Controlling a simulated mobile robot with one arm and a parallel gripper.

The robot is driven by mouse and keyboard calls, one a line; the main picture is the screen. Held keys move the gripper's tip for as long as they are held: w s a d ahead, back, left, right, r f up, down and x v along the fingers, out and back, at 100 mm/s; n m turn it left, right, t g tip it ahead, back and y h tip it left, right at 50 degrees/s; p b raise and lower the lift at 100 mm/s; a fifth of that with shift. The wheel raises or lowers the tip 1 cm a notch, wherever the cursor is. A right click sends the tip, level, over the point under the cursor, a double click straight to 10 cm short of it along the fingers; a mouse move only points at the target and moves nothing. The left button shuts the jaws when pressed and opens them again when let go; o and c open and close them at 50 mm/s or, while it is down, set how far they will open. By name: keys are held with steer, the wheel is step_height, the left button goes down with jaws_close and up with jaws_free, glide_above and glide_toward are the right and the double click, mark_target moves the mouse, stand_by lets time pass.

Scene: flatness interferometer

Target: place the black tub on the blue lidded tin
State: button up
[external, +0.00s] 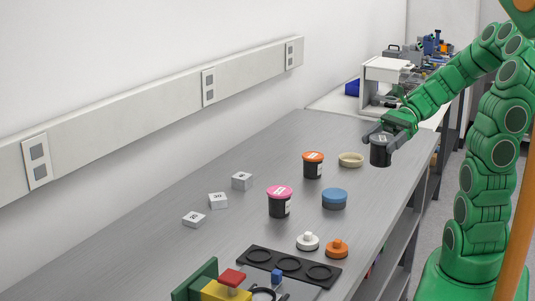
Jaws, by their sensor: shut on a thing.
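The black tub (380,154) has a dark lid with a pale label. My gripper (380,134) is shut on it near the right edge of the bench. The tub seems to be held above the bench top, though the height is hard to tell. The blue lidded tin (334,199) is a low round tin standing upright on the bench, with nothing on its lid. It is nearer the camera and to the left of my gripper, apart from the tub.
A cream ring-shaped dish (350,160) and an orange-lidded black tub (313,165) stand behind the tin. A pink-lidded tub (280,201) is left of it. White (307,241) and orange (337,248) knobbed pieces and a black holder plate (289,267) lie in front. White numbered blocks (218,200) are farther left.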

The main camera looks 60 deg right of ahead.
steer(key=shift+a+r, duration=0.1)
steer(key=shift+a, duration=0.25)
steer(key=shift+w+g, duration=0.15)
steer(key=shift+g, duration=0.15)
steer(key=w+f, duration=0.1)
steer(key=w, duration=0.1)
steer(key=w+d+f, duration=0.1)
steer(key=w, duration=0.2)
steer(key=w+f, duration=0.2)
steer(key=w, duration=0.1)
steer(key=shift+w+d, duration=0.25)
steer(key=shift+d, duration=0.15)
steer(key=shift+w+d+f, duration=0.2)
steer(key=shift+w+f, duration=0.6)
steer(key=shift+f, duration=0.7)
steer(key=shift+w+d+f, duration=0.25)
steer(key=shift+w+f, duration=0.55)
steer(key=shift+f, duration=0.7)
steer(key=shift+w+d+f, duration=0.2)
steer(key=shift+w+f, duration=0.6)
steer(key=shift+f, duration=0.7)
steer(key=o, duration=1.1)
steer(key=shift+f, duration=0.1)
steer(key=shift+o, duration=0.2)
